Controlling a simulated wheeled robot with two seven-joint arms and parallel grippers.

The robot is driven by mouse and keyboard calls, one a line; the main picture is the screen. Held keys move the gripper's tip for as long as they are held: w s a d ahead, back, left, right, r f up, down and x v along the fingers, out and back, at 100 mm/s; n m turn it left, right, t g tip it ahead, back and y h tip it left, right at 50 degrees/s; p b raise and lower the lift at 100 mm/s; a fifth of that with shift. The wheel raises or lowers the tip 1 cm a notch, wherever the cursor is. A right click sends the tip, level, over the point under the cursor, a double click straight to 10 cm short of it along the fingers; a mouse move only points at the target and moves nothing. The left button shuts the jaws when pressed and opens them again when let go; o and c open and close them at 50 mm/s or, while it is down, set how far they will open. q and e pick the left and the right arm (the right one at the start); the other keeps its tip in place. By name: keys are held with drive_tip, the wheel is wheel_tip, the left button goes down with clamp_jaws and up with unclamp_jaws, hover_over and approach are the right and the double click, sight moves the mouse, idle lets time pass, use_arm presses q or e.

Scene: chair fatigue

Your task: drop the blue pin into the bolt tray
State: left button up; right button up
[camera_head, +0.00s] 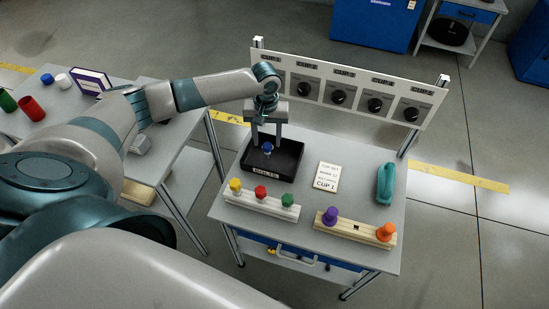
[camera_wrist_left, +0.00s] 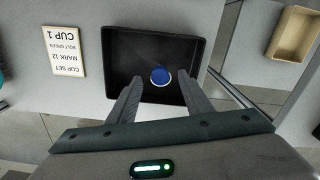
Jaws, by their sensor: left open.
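The blue pin (camera_head: 267,148) is over or in the black bolt tray (camera_head: 286,173), seen between my left gripper's fingers. In the left wrist view the pin (camera_wrist_left: 160,78) shows as a round blue top against the dark tray floor (camera_wrist_left: 125,57). I cannot tell whether it rests on the floor. My left gripper (camera_head: 266,142) is open above the tray, pointing down, with a finger on each side of the pin and gaps between. My right gripper is not in view.
A wooden rack (camera_head: 258,207) with yellow, red and green pins stands in front of the tray. Another rack (camera_head: 350,229) holds a purple and an orange pin, with an empty hole between. A card (camera_head: 327,177) and a teal object (camera_head: 385,183) lie right. A knob panel (camera_head: 345,85) stands behind.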

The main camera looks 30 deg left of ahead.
use_arm(q)
drive_tip(key=shift+r, duration=0.15)
wheel_tip(320, 180, up, 17)
drive_tip(key=b, duration=0.3)
idle(1.1)
